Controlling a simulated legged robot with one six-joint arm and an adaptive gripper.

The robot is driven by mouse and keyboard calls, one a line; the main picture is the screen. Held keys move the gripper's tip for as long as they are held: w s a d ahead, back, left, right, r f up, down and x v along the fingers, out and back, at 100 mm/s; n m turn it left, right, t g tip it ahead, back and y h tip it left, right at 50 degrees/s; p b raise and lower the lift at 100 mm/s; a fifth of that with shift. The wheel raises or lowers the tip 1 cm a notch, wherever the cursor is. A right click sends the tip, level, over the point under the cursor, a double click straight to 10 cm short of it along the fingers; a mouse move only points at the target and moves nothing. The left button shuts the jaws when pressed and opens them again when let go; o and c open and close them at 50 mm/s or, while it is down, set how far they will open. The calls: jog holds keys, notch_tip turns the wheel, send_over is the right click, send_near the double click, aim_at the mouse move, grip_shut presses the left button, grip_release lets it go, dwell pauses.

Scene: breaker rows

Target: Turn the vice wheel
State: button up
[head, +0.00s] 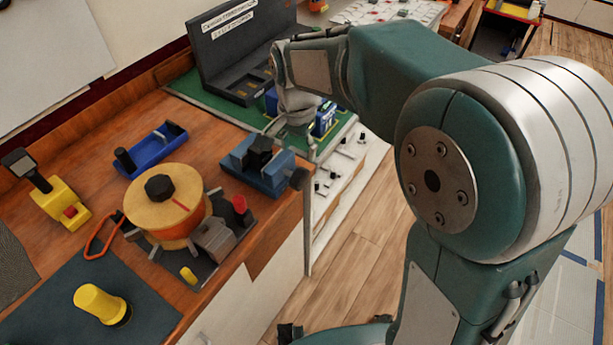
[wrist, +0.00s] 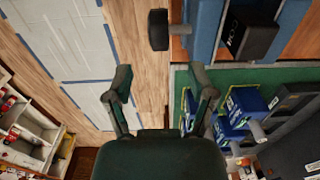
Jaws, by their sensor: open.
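The blue vice (head: 258,165) sits at the front right edge of the wooden bench, with a black block between its jaws. Its dark round wheel (head: 299,179) sticks out past the bench edge on a short shaft. In the wrist view the wheel (wrist: 158,30) stands beyond my fingertips, roughly in line with the gap between them, and the vice body (wrist: 205,28) is to its right. My gripper (wrist: 161,80) is open and empty, apart from the wheel. In the head view my wrist hangs behind the vice, and the fingers are hard to make out.
A wooden spool (head: 168,205), a blue tray (head: 150,147), a yellow tool (head: 62,203) and a yellow cylinder (head: 101,305) stand on the bench. Blue boxes (wrist: 245,107) lie on the green mat (wrist: 182,78) close to my right finger. Open floor (head: 345,235) lies beside the bench.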

aim_at(300, 181)
notch_tip(300, 181, down, 11)
jog(key=shift+r, duration=0.2)
dwell(0.3)
grip_shut()
